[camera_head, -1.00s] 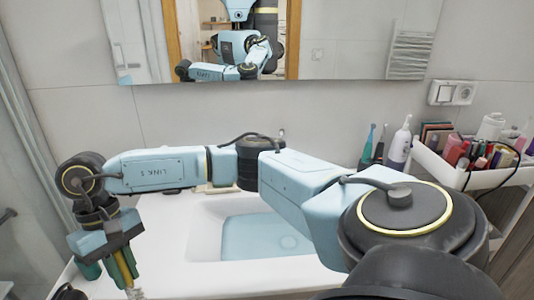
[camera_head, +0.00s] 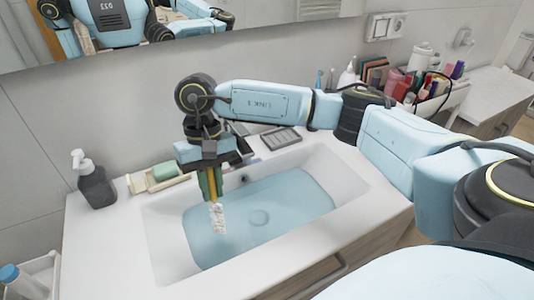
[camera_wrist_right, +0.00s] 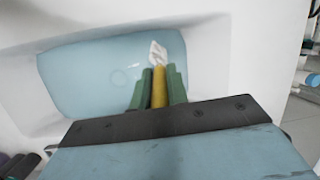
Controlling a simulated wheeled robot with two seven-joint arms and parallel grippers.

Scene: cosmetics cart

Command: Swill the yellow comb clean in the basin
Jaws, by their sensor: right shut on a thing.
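My right gripper (camera_head: 211,188) has green fingers pointing down over the left half of the basin (camera_head: 162,238). It is shut on the yellow comb (camera_head: 212,182), whose yellow part shows between the fingers. The comb's whitish, mottled lower end (camera_head: 217,220) hangs down in front of the pale blue water (camera_head: 280,205); I cannot tell whether it touches the water. In the right wrist view the comb (camera_wrist_right: 159,86) sticks out between the green fingers, with its whitish end over the water. My left gripper is out of view.
A dark soap dispenser (camera_head: 96,185) stands on the counter left of the basin. A green soap (camera_head: 165,172) sits on a tray behind it. A grey dish (camera_head: 281,139) lies behind the basin. A caddy of cosmetics (camera_head: 440,103) stands at the right. The front left counter is clear.

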